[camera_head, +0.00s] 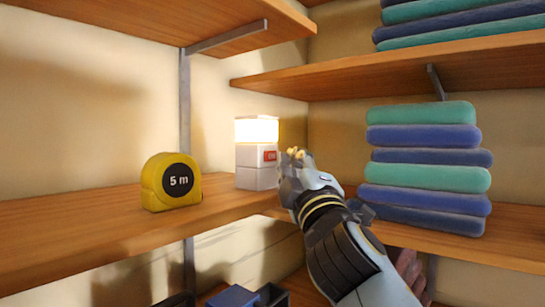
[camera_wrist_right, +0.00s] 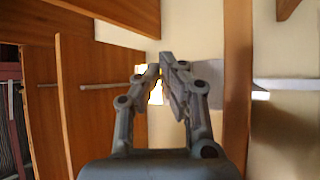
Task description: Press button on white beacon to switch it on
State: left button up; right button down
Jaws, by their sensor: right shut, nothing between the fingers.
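The white beacon (camera_head: 250,178) stands upright on the corner shelf. Its top section (camera_head: 257,130) glows bright warm white, and light falls on the wall behind it. A small red button (camera_head: 270,156) shows on the side of its body. My right gripper (camera_head: 294,153) is shut and empty, with its fingertips just right of the beacon at about button height. I cannot tell whether they touch it. In the right wrist view, the shut fingers (camera_wrist_right: 161,63) partly cover a bright glow. My left gripper is not in view.
Folded blue and green towels (camera_head: 428,178) are stacked to the right. Another shelf (camera_head: 400,70) runs above. Dark bins (camera_head: 235,297) show below.

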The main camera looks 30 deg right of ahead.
jog(key=s, duration=0.1)
jog(key=s+d, duration=0.1)
jog(key=s, duration=0.1)
jog(key=s+d+b, duration=0.1)
jog(key=s, duration=0.1)
jog(key=shift+s+d, duration=0.1)
jog(key=shift+s, duration=0.05)
dwell(0.3)
